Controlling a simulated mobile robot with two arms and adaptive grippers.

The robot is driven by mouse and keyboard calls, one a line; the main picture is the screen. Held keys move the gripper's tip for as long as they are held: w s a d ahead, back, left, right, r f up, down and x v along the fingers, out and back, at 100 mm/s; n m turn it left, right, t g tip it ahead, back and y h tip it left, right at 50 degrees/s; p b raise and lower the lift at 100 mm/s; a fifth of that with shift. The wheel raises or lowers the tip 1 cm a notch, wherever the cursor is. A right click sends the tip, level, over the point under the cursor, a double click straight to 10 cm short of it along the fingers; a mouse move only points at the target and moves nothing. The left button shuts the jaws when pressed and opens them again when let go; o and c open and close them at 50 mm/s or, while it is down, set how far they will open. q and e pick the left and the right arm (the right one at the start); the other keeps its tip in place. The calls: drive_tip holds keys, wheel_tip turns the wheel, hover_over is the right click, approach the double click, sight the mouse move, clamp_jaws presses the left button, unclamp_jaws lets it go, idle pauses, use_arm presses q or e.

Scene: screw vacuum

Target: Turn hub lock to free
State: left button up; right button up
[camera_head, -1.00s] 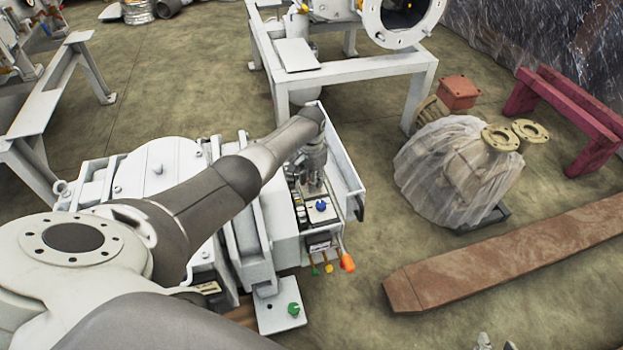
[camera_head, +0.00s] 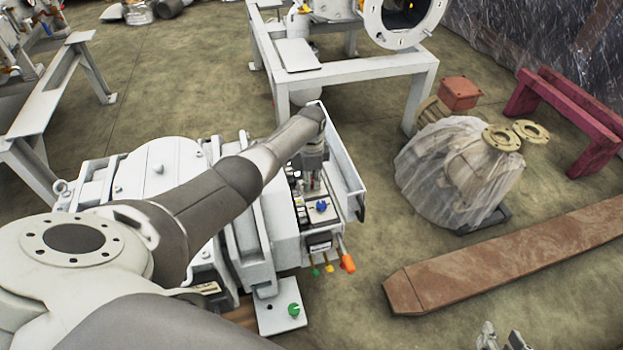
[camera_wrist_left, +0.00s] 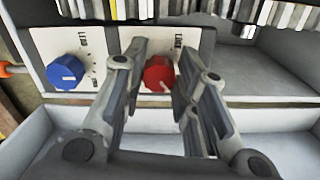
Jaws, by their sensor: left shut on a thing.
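A red knob (camera_wrist_left: 158,75) sits on a white panel plate in the left wrist view. The fingers of my left gripper (camera_wrist_left: 162,62) stand on either side of it and are shut on it. A blue knob (camera_wrist_left: 65,72) on the neighbouring plate is to its left; it also shows in the head view (camera_head: 321,207). The plate lettering is too small to read, so I cannot tell which is marked hub lock. In the head view my left gripper (camera_head: 316,183) points down at the panel and hides the red knob. Only the fingertips of my right gripper (camera_head: 502,341) show, apart and empty.
A raised light-grey tray wall (camera_head: 340,160) stands close beside my left gripper. An orange-tipped lever (camera_head: 347,263) and a green knob (camera_head: 293,310) are nearer. A wrapped machine (camera_head: 455,175) and a rusty beam (camera_head: 500,255) lie on the floor to the right.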

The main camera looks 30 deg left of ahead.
sight(312, 181)
idle(0.4)
use_arm(q)
drive_tip(key=o, duration=1)
wheel_tip(312, 181, up, 12)
drive_tip(key=shift+r, duration=0.1)
idle(0.4)
